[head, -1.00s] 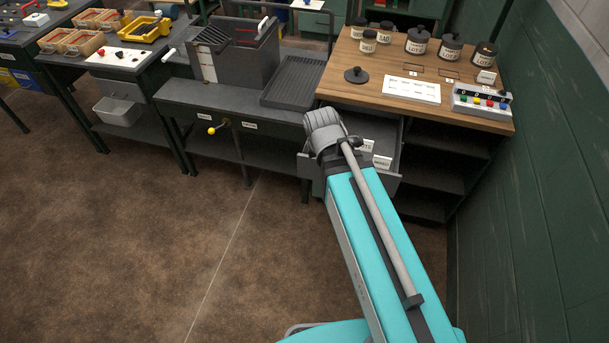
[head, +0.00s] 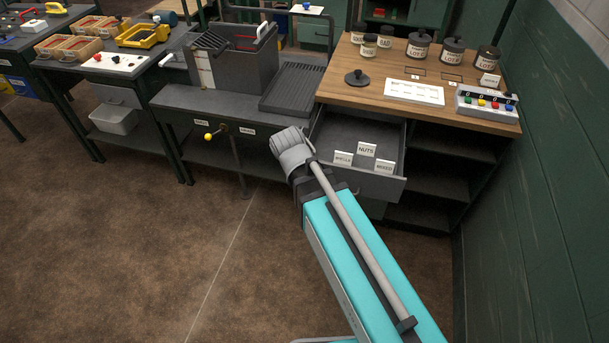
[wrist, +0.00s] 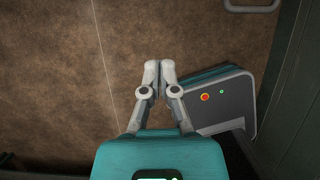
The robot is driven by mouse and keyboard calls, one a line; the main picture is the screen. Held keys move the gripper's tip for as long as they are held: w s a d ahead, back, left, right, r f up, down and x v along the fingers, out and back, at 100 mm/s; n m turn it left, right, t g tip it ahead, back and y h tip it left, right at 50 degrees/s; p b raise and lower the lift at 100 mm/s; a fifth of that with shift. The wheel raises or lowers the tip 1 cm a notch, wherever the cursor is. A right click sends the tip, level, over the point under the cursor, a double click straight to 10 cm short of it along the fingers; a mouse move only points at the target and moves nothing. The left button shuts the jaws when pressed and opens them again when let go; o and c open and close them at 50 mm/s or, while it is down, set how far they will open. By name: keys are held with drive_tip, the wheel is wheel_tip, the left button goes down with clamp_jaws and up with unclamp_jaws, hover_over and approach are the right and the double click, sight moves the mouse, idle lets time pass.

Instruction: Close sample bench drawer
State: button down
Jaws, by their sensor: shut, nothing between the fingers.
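The sample bench (head: 360,75) has a wooden top and stands at the right in the head view. Its grey drawer (head: 385,184) is pulled out below the left part of the top. Inside the drawer are small white label cards, one reading NUTS (head: 367,149). My arm reaches up in front of the drawer's left side and hides part of its front. My gripper (wrist: 159,79) shows in the wrist view, pointing over brown floor, with its fingertips together and nothing between them. I cannot make out its fingers in the head view, nor any contact with the drawer.
Jars (head: 418,46), a white tray (head: 414,93) and a button box (head: 487,102) stand on the bench top. Open shelves (head: 440,180) lie right of the drawer, beside a green wall (head: 545,180). A dark bench (head: 185,97) adjoins at left. Floor (head: 150,250) is clear at left.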

drive_tip(key=shift+f, duration=0.2)
drive_tip(key=w+d+f+b, duration=0.2)
drive_tip(key=w+f+b, duration=0.5)
drive_tip(key=f+b, duration=0.2)
drive_tip(key=shift+w+d, duration=0.15)
drive_tip(key=shift+d, duration=0.05)
idle(0.9)
idle(0.4)
